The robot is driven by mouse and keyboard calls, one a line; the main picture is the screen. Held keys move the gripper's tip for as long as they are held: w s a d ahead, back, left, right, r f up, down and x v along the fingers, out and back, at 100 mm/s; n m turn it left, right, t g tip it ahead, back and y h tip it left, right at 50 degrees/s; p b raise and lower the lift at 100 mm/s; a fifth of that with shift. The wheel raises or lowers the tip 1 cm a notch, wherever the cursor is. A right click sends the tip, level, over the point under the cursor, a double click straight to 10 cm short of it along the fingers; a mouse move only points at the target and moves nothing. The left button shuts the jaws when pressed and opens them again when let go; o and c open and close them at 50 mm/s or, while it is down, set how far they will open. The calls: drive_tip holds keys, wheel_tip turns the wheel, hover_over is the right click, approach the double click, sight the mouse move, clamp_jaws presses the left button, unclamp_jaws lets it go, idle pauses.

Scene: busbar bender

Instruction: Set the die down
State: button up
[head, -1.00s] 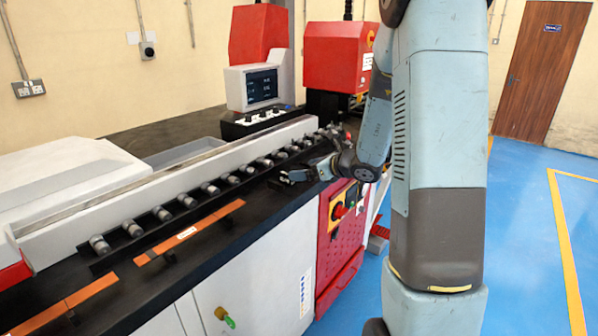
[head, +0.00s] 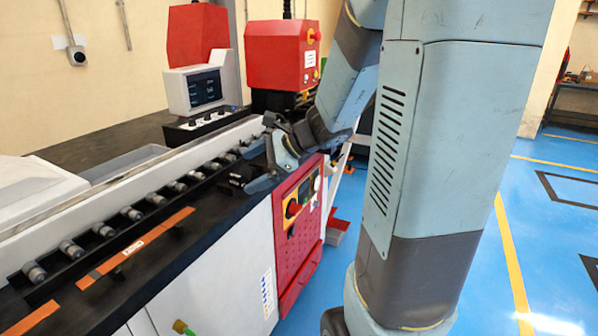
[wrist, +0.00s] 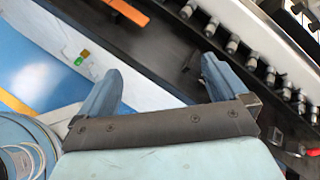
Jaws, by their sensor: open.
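My gripper (head: 258,165) is over the front edge of the black bench, left of the red control panel. In the wrist view its two blue-grey fingers (wrist: 160,68) are spread wide with nothing between them. A small dark piece (head: 237,181) sits on the bench top just left of my gripper in the head view; it may be the die, but it is too small and dark to tell. In the wrist view a dark shape (wrist: 192,63) shows on the black bench beyond the fingers, also unclear.
A row of metal rollers (head: 130,213) runs along the bench before a long pale rail. Orange strips (head: 135,247) lie along the front. A red machine head (head: 280,55) and a screen console (head: 203,90) stand behind. Blue floor (head: 540,230) is open at right.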

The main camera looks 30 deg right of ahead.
drive_tip(key=s+d+r+n+h, duration=0.1)
drive_tip(key=s+r+n+h, duration=0.2)
drive_tip(key=s+n, duration=0.6)
drive_tip(key=s+d+r+n+h, duration=0.1)
drive_tip(key=s+r+n+h, duration=0.3)
drive_tip(key=s+n, duration=0.5)
drive_tip(key=shift+s+d+r+n+g+h, duration=0.15)
drive_tip(key=shift+s+d+n+g+h, duration=0.35)
drive_tip(key=shift+h, duration=0.6)
